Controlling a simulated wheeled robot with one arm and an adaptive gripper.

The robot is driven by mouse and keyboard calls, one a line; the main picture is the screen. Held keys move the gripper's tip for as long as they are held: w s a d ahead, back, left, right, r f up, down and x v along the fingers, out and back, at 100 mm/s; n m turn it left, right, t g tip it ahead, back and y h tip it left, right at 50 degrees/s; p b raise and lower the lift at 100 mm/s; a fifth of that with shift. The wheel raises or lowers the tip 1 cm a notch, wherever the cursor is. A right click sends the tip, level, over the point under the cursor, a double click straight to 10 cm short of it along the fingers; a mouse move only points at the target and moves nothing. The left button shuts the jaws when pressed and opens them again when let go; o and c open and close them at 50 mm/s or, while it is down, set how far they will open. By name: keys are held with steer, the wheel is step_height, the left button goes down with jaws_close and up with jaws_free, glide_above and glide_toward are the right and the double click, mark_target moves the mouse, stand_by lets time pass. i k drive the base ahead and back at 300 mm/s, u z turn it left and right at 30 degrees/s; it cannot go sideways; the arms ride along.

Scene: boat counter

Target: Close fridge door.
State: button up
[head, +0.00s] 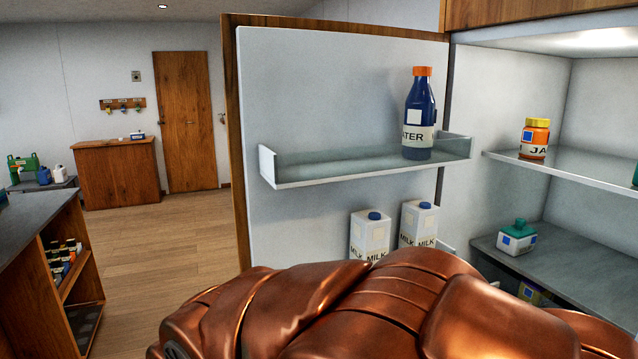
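The fridge door (330,85) stands wide open, its white inner face toward me and its brown wooden edge at the left. A glass door shelf (340,168) holds a dark blue water bottle (419,115) with an orange cap. Two milk cartons (370,234) stand lower on the door. The fridge interior (600,110) is open at the right, with a jar (534,139) on its upper shelf. A copper-coloured part of my body covers the bottom centre and hides the lower door. My gripper cannot be made out in this view.
A green-lidded container (516,238) sits on the fridge's lower shelf (580,262). At the left, a counter (40,225) has open shelves holding several small bottles. Wooden floor (165,250) is clear between it and the fridge door. A cabinet (118,175) and a closed wooden door (185,120) stand farther back.

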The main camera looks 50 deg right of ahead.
mark_target(314, 108)
steer(key=i, duration=2.35)
steer(key=z, duration=4.2)
steer(key=k, duration=0.6)
steer(key=u, duration=1.85)
